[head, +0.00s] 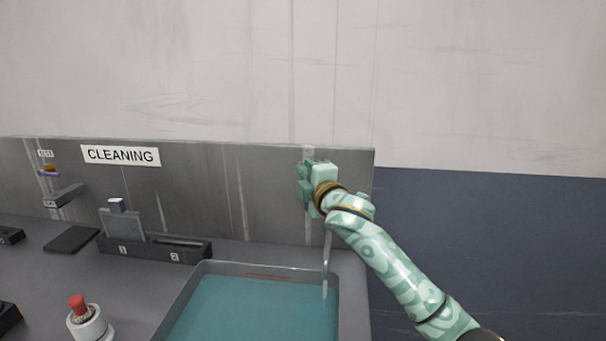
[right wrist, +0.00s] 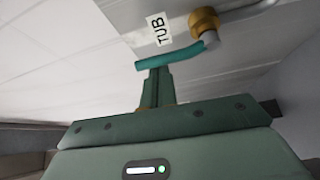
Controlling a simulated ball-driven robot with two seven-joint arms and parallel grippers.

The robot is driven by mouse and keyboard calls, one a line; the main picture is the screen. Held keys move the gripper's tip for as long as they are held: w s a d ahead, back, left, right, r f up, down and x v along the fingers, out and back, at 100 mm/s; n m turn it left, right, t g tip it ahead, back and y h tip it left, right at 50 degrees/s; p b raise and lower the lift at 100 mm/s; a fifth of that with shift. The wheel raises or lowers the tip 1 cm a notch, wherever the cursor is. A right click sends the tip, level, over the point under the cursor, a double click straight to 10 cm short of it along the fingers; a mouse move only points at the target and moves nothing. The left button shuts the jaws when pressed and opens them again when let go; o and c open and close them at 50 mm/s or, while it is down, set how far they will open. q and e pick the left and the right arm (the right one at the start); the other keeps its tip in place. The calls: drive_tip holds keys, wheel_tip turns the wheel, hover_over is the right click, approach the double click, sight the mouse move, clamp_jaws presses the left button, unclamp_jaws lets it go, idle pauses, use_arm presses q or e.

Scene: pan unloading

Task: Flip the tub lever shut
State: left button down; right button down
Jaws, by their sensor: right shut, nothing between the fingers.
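The teal tub lever (right wrist: 172,58) shows in the right wrist view, joined to a brass valve (right wrist: 203,21) on the wall beside the TUB label (right wrist: 159,29). My right gripper (head: 302,182) is at the grey back panel above the tub's far right corner and hides the lever in the head view. Its fingers (right wrist: 153,72) are shut and empty, with their tips right at the lever; I cannot tell if they touch it. The tub (head: 350,295) holds blue-green water. A thin pale stream or spout (head: 326,265) comes down into it below my gripper. My left gripper is out of view.
Left of the tub are a dark rack (head: 175,248) with numbered slots, a red-topped white holder (head: 84,318) and a dark flat pad (head: 71,239). A CLEANING sign (head: 121,155) is on the panel. The panel ends just right of my gripper.

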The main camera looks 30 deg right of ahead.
drive_tip(key=shift+s+d+m, duration=0.1)
drive_tip(key=shift+d+m, duration=0.05)
drive_tip(key=shift+m, duration=0.15)
drive_tip(key=s+d+f+m+t+h, duration=0.3)
drive_tip(key=d+m, duration=0.1)
drive_tip(key=m, duration=0.4)
drive_tip(key=shift+s+d+f+m+h, duration=0.2)
drive_tip(key=shift+d+f+m+h, duration=0.1)
drive_tip(key=shift+f+h, duration=0.1)
idle(0.4)
drive_tip(key=shift+f, duration=0.15)
drive_tip(key=shift+s, duration=0.1)
idle(0.5)
